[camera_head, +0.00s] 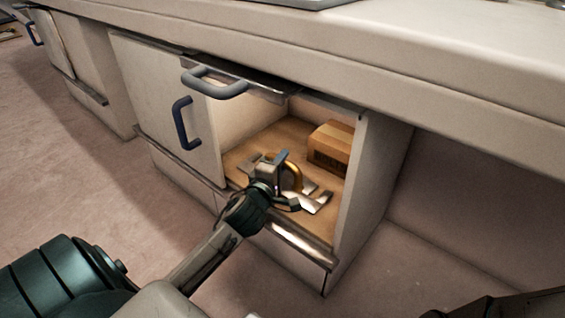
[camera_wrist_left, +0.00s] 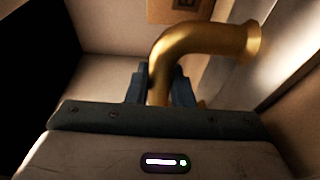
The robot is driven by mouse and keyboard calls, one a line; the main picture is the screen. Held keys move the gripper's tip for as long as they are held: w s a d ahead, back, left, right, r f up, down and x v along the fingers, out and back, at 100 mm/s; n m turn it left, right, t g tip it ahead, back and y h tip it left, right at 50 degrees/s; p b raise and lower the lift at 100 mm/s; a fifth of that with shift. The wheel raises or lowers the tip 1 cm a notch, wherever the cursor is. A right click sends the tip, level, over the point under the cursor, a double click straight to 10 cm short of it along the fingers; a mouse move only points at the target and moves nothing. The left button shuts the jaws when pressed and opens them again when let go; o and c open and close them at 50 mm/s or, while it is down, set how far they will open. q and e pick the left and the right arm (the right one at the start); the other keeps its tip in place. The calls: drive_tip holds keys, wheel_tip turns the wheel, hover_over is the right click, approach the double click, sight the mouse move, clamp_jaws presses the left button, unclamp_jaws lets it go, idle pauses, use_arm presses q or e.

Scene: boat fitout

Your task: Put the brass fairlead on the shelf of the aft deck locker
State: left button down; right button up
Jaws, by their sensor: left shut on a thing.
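The brass fairlead (camera_wrist_left: 205,45) is a curved gold tube with a flared end. In the left wrist view it stands between the two blue fingers of my left gripper (camera_wrist_left: 160,88), which is shut on it. In the head view the left gripper (camera_head: 279,178) reaches into the open locker, and the fairlead (camera_head: 294,175) shows as a gold curve beside the fingers. The locker shelf (camera_head: 245,152) is a brown wooden board. I cannot tell whether the fairlead touches it. My right gripper cannot be made out; only a dark part of mine shows at the bottom right.
A cardboard box (camera_head: 331,147) sits at the back right of the shelf. Shiny metal pieces (camera_head: 317,203) lie near the gripper. The open door (camera_head: 165,100) with a blue handle stands to the left. A drawer front with a handle (camera_head: 215,85) sits above the opening. A counter (camera_head: 350,62) overhangs.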

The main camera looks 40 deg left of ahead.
use_arm(q)
drive_tip(key=c, duration=1.3)
unclamp_jaws()
drive_tip(key=shift+r, duration=0.15)
drive_tip(key=p+v, duration=0.4)
drive_tip(key=v, duration=0.7)
drive_tip(key=shift+s, duration=0.1)
drive_tip(key=shift+s+d, duration=0.1)
drive_tip(key=shift+s, duration=0.3)
